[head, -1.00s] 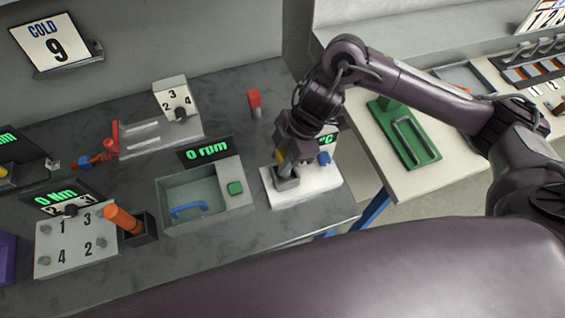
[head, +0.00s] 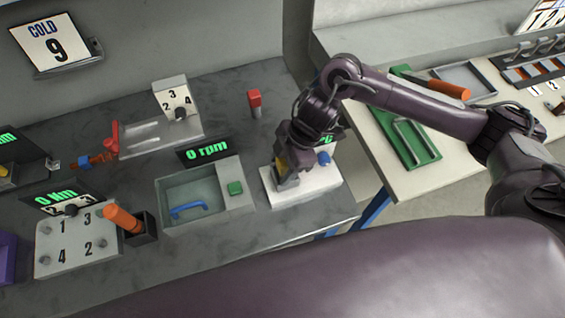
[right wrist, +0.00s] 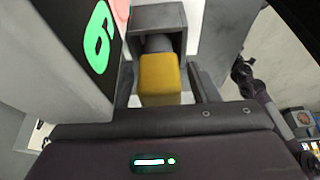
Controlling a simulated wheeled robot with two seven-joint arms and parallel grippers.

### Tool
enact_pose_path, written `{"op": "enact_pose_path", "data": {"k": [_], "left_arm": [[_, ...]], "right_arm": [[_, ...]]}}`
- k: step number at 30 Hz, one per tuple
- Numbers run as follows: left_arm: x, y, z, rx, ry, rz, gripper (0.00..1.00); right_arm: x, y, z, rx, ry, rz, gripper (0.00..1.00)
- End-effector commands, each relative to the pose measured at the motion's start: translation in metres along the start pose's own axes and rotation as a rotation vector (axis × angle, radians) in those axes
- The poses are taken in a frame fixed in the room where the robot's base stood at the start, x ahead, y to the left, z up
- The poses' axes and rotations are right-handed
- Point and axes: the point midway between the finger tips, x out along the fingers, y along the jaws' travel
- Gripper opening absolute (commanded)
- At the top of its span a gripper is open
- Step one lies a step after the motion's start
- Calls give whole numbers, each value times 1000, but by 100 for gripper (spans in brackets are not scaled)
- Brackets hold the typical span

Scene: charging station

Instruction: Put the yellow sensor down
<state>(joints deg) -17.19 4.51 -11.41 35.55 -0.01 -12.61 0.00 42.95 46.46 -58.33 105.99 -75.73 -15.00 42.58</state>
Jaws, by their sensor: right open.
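The yellow sensor (right wrist: 160,76) shows in the right wrist view between the two fingers of my right gripper (right wrist: 165,88). Its far end meets a dark stem inside a grey square holder (right wrist: 158,17). There is a gap between the sensor and the fingers, so my right gripper is open around it. In the head view the right gripper (head: 287,178) is low over the white station block (head: 308,190), and the yellow sensor (head: 283,162) is mostly hidden by it. My left gripper is not in view.
A blue knob (head: 324,158) and a partly covered °C display (head: 327,139) are close beside the gripper. A grey basin (head: 190,195) with a blue handle lies to its left. A red-topped post (head: 254,102) stands behind. A green tray (head: 418,150) is on the right-hand table.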

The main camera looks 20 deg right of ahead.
Motion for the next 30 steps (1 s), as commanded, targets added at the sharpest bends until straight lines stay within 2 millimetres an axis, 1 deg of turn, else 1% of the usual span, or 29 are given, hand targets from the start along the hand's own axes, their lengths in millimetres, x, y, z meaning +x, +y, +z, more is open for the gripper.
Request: {"op": "enact_pose_path", "data": {"k": [5,8,13,15,18,21,25,30], "left_arm": [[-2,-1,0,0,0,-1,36],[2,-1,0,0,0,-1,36],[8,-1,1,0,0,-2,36],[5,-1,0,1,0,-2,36],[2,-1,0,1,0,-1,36],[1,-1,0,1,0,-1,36],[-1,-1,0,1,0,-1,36],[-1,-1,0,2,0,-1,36]], "right_arm": [[-6,1,-2,0,0,2,54],[-17,1,-1,-2,1,3,54],[-52,1,-1,-3,0,7,54],[-71,2,-1,-3,-3,8,54],[-92,2,-1,-2,-3,7,54],[-107,1,-1,-1,-3,5,54],[-119,1,-2,-2,-1,3,54],[-124,0,-1,0,-1,1,54]]}}
